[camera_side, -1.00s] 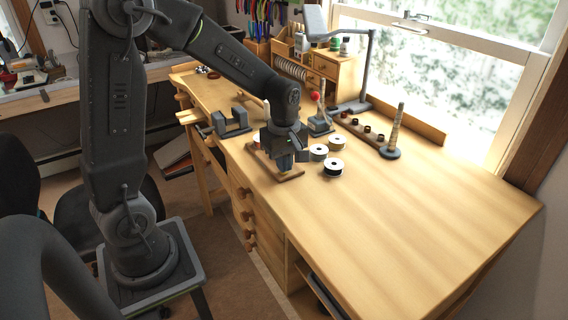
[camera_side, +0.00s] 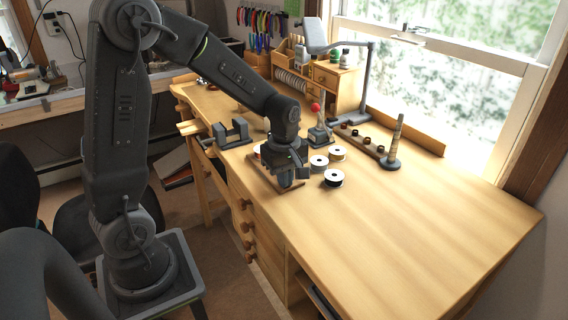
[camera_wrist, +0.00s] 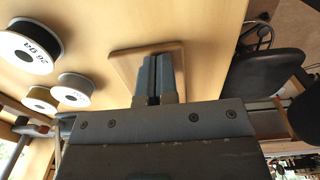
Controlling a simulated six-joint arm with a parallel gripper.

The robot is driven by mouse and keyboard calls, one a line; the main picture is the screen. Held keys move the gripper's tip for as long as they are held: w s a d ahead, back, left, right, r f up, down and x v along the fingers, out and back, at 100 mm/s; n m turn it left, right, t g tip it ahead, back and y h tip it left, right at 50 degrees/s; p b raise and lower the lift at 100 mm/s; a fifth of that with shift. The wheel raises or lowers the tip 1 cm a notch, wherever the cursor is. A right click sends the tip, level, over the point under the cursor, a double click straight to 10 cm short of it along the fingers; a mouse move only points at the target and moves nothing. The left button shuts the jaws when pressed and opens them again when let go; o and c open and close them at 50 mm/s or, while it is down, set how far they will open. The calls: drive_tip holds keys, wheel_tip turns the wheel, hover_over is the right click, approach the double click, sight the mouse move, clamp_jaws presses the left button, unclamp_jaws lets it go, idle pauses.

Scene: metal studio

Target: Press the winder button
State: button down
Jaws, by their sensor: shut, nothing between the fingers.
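My gripper (camera_side: 290,184) points down over a small wooden board (camera_side: 256,165) near the front edge of the bench. In the wrist view my gripper (camera_wrist: 156,60) has its two grey fingers side by side, shut and empty, with their tips over the board (camera_wrist: 124,67). I cannot tell whether the tips touch anything. No winder button can be made out; the gripper and wrist cover much of the board.
Several wire spools (camera_side: 334,178) stand just right of the gripper, and spools (camera_wrist: 30,48) show at left in the wrist view. A grey vise-like block (camera_side: 232,132) is left; a red-ball stand (camera_side: 319,130) is behind. The bench's right side (camera_side: 440,220) is clear.

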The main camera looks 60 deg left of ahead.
wheel_tip(320, 180, up, 14)
idle(0.5)
drive_tip(key=s+d+m+t, duration=0.5)
drive_tip(key=s+d+m, duration=0.4)
drive_tip(key=s+m, duration=0.5)
drive_tip(key=m, duration=0.4)
drive_tip(key=shift+s+f, duration=0.15)
drive_tip(key=shift+s, duration=0.1)
